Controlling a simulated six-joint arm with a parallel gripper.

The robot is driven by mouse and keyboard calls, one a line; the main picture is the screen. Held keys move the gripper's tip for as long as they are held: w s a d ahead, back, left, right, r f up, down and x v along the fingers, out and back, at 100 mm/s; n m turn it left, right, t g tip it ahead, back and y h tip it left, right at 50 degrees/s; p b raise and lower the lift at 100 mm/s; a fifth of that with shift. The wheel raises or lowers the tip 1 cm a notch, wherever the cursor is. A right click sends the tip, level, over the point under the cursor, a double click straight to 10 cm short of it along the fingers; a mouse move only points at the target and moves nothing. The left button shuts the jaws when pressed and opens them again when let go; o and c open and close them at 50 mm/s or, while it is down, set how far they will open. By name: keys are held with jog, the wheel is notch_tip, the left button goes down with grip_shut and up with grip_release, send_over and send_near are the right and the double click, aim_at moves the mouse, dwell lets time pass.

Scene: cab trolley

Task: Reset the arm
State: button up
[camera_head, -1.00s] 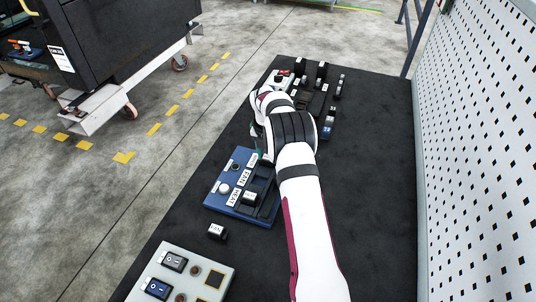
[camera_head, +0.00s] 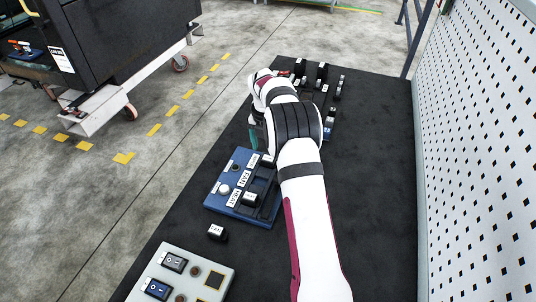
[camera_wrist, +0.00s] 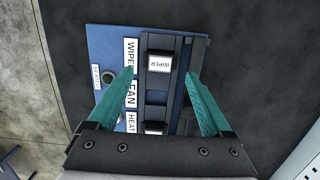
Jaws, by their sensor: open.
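My gripper (camera_wrist: 163,78) is open, its two teal fingers spread wide apart with nothing held. In the wrist view it hovers over the blue panel (camera_wrist: 101,42), with a block labelled WIPER (camera_wrist: 160,62) between the fingertips in the picture. I cannot tell the height above it. The block sits in a dark rail, and a second block (camera_wrist: 154,127) sits lower in it. In the head view my arm hides most of the gripper; only a bit of teal shows beside the wrist, above the blue panel (camera_head: 213,205).
A loose block labelled FAN (camera_head: 217,232) lies on the black bench top (camera_head: 375,200). A grey switch panel (camera_head: 222,268) is at the bench's near end. Several dark parts (camera_head: 321,72) stand at the far end. A perforated wall (camera_head: 480,150) borders the right.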

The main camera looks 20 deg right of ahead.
jog(key=s+a+r+m, duration=0.3)
jog(key=r, duration=0.3)
jog(key=s+a+r+m, duration=0.3)
jog(key=s+r+m, duration=0.1)
jog(key=r, duration=0.3)
jog(key=s+a+r+m+y, duration=0.1)
jog(key=s+a+r+m, duration=0.1)
jog(key=s+a+m, duration=0.3)
jog(key=s+a+r+m+y, duration=0.1)
jog(key=s+a+r+m, duration=0.15)
jog(key=s+m, duration=0.4)
jog(key=s+a+f+m, duration=0.2)
jog(key=s+a+m, duration=0.1)
jog(key=s+m, duration=0.4)
jog(key=s+a+f+m+g, duration=0.1)
jog(key=s+m, duration=0.6)
jog(key=s, duration=0.7)
jog(key=shift+a+f+y, duration=0.4)
jog(key=shift+a+f, duration=0.45)
jog(key=shift+a, duration=0.35)
